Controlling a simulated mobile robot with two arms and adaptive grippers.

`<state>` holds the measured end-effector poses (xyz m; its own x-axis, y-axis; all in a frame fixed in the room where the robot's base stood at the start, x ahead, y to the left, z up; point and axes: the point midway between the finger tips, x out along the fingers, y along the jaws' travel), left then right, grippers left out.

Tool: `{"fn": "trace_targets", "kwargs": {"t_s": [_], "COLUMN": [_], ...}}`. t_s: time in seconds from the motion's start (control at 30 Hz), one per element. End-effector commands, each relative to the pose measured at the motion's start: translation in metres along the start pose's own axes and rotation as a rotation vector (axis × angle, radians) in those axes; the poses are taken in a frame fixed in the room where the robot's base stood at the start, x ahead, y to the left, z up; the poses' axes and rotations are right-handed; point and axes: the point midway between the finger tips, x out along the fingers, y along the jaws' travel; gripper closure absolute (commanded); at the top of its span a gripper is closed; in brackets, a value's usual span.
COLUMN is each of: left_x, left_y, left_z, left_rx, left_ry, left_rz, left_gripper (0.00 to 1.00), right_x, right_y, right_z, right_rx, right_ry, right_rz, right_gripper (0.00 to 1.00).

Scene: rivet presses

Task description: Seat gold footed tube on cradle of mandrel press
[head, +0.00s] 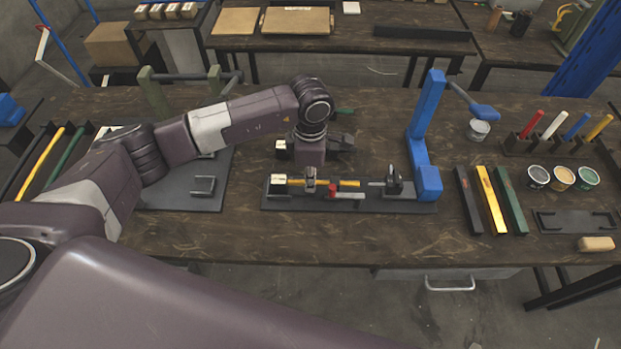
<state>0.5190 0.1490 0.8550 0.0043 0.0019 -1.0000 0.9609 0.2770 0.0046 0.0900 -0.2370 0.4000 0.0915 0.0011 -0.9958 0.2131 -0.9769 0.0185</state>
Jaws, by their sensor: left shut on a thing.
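The gold footed tube (349,183) lies horizontal, low over the dark base (412,207) of the press with the blue column (420,140). My left gripper (310,184) points down and is shut on the tube towards its left end. The tube's right end faces a short grey rod and dark block (393,182). A red-topped clamp (332,190) stands in front of the tube. The cradle and the tube's foot are largely hidden, so I cannot tell whether they touch. My right gripper is not in view.
A blue-handled lever (484,112) reaches right from the column. Black, yellow (490,200) and green bars lie right of the base. Another press with olive posts (152,92) stands left, behind my arm. The table's front strip is clear.

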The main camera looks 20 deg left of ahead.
Motion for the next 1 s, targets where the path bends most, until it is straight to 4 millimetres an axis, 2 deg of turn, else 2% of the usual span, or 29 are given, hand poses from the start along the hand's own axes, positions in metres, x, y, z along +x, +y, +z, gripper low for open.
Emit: {"fn": "trace_targets", "kwargs": {"t_s": [0.2,0.23,0.4,0.67,0.77,0.87,1.0], "left_x": [0.000,0.000,0.000,0.000,-0.006,-0.020,-0.050], "left_y": [0.000,0.000,0.000,0.000,0.001,0.001,0.002], "left_z": [0.000,0.000,0.000,0.000,0.000,0.001,0.000], "left_rx": [0.000,0.000,0.000,0.000,0.000,0.001,0.000], "left_ry": [0.000,0.000,0.000,0.000,0.000,-0.002,-0.002], "left_rz": [0.001,0.001,0.000,0.000,0.001,0.002,0.005], "left_gripper": [1.00,0.86,0.69,0.69,0.69,0.69,0.69], "right_x": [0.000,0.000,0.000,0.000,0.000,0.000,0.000], "right_y": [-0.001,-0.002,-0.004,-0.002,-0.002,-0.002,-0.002], "right_z": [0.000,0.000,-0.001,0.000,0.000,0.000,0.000], "right_rx": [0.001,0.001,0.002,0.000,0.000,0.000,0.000], "right_ry": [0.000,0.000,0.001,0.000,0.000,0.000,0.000], "right_rz": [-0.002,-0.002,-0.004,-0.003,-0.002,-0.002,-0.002], "right_gripper": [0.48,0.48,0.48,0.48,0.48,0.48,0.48]}}
